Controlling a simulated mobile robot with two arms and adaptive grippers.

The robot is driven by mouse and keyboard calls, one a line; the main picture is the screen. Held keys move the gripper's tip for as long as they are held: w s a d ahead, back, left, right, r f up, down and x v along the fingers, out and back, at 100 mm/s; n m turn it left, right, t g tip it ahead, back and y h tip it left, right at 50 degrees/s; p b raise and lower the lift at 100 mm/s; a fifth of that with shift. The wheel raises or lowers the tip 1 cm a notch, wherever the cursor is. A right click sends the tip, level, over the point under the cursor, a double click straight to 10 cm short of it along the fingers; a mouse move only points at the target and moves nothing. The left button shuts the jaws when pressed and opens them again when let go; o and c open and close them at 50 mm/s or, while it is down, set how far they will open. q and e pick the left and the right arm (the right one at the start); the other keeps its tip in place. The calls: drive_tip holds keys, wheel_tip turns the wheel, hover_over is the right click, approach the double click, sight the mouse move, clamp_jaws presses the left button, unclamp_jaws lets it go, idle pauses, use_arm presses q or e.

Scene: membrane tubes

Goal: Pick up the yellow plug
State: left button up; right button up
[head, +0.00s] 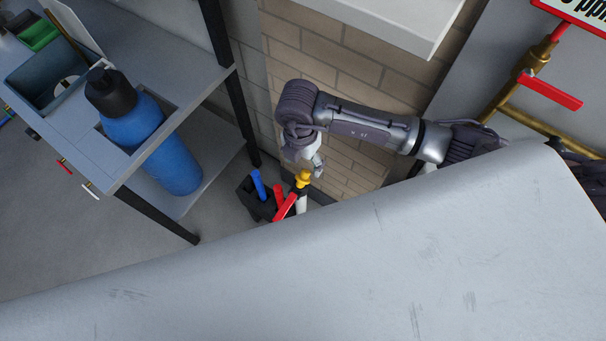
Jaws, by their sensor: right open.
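The yellow plug (302,178) is small in the head view, low beside the brick wall, above a white piece (301,204) and the red handle (285,206). My right gripper (311,164) reaches in from the right and points down, just above the plug. It is open. Its fingertips are very close to the plug; I cannot tell whether they touch it. My left gripper is not in view.
A black holder (244,191) with a blue-handled item (258,184) stands beside the plug. A shelf unit (205,75) with a blue bottle (160,140) is at left. A large grey surface (350,270) fills the foreground. Brass piping (510,97) is at right.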

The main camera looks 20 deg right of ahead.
sight(303, 173)
drive_tip(key=shift+f, duration=0.75)
drive_tip(key=shift+f+p, duration=0.3)
wheel_tip(303, 173, down, 4)
drive_tip(key=shift+s+r+p, duration=0.15)
drive_tip(key=shift+r+p, duration=0.05)
drive_tip(key=shift+p, duration=0.5)
drive_tip(key=shift+f, duration=0.5)
drive_tip(key=c, duration=1)
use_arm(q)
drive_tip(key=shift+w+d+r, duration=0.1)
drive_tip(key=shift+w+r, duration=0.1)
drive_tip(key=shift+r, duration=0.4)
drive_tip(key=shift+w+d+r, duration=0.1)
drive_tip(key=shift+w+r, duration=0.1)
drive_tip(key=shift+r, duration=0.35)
